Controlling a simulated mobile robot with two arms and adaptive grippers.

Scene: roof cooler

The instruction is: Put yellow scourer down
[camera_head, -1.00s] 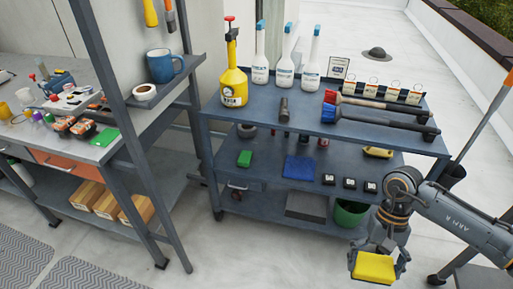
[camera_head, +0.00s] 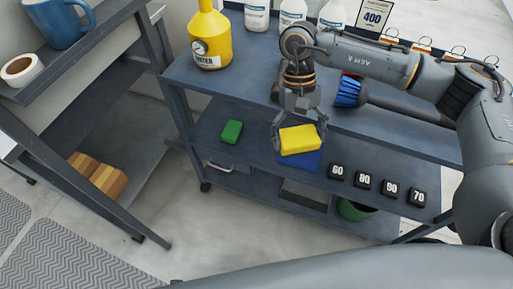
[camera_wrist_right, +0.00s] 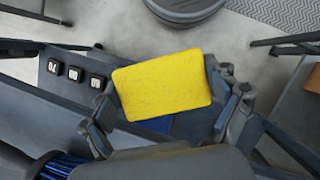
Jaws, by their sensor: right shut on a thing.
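The yellow scourer (camera_head: 301,140) is a flat yellow block held in my right gripper (camera_head: 298,130), which is shut on it. In the head view it appears in front of the cart's middle shelf (camera_head: 262,155), over a blue cloth-like square (camera_head: 303,160) that it partly hides. The scourer also fills the middle of the right wrist view (camera_wrist_right: 162,84), between the two fingers, with a strip of blue showing past its edge. I cannot tell how far it is above the blue square. My left gripper is not in view.
A green scourer (camera_head: 231,132) lies to the left on the same shelf. Several black numbered blocks (camera_head: 363,181) stand in a row to the right. The cart's top shelf, with a yellow sprayer (camera_head: 210,40) and a blue brush (camera_head: 349,90), is above and behind. Bare shelf shows around the green scourer.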

